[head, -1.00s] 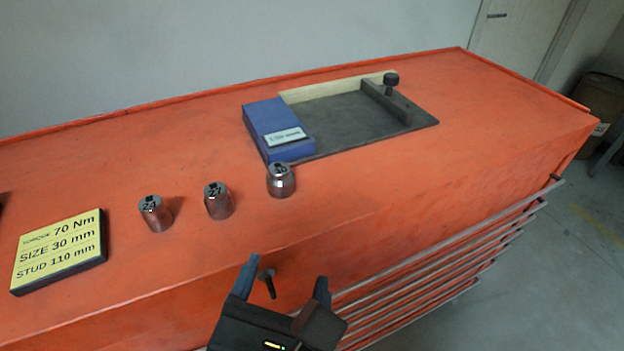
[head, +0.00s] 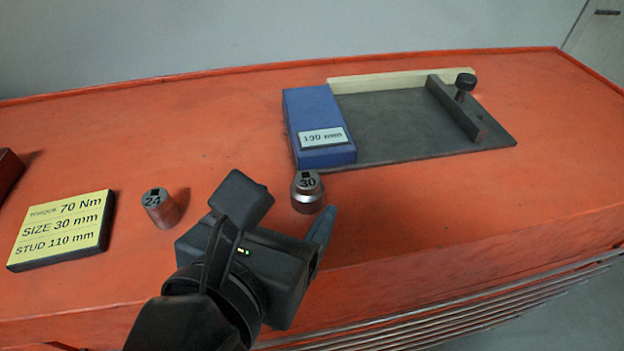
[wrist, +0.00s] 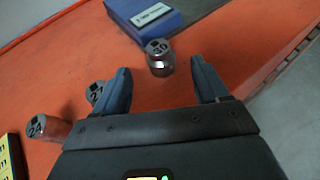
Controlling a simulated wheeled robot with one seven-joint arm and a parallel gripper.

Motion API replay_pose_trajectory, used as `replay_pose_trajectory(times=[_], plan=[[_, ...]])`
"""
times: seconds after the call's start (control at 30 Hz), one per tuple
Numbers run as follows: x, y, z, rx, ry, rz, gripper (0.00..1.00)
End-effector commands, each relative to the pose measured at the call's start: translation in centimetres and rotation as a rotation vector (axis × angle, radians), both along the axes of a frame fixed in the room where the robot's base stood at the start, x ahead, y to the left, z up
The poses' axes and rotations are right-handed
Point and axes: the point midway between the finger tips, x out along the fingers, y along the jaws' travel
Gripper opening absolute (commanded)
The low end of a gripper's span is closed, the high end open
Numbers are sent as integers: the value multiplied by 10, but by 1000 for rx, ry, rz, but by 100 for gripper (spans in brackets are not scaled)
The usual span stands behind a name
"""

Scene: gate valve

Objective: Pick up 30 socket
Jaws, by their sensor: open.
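The 30 socket (head: 307,192) is a short metal cylinder marked 30. It stands upright on the orange bench top, just in front of the blue block. It also shows in the wrist view (wrist: 160,58), ahead of the fingertips and roughly between them. My gripper (head: 285,210) is open and empty, close in front of the socket on its near side. The fingers also show in the wrist view (wrist: 163,80), spread apart. In the head view my gripper hides the middle socket; in the wrist view this socket (wrist: 96,92) stands beside the left finger.
The 24 socket (head: 160,208) stands at left, near a yellow sign (head: 62,230) reading 70 Nm, 30 mm, 110 mm. The blue block (head: 318,125) and a dark plate (head: 400,130) with a bar and knob lie behind. The bench right of the socket is clear.

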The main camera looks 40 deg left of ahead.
Motion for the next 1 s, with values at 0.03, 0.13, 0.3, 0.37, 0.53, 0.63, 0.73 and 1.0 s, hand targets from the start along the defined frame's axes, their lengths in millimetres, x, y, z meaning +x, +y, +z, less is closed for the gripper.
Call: replay_pose_trajectory(times=[0.03, 0.13, 0.3, 0.37, 0.53, 0.63, 0.73, 1.0], plan=[[6, 1, -3, 0, 1, -2, 74], [14, 4, -6, 1, 0, -3, 74], [33, 11, -16, 0, 1, -2, 74], [41, 13, -20, 0, 1, -4, 74], [54, 18, -25, 2, 1, -2, 74], [56, 18, -25, 3, 1, -1, 74], [56, 18, -25, 3, 1, -1, 74], [55, 18, -25, 3, 1, -1, 53]])
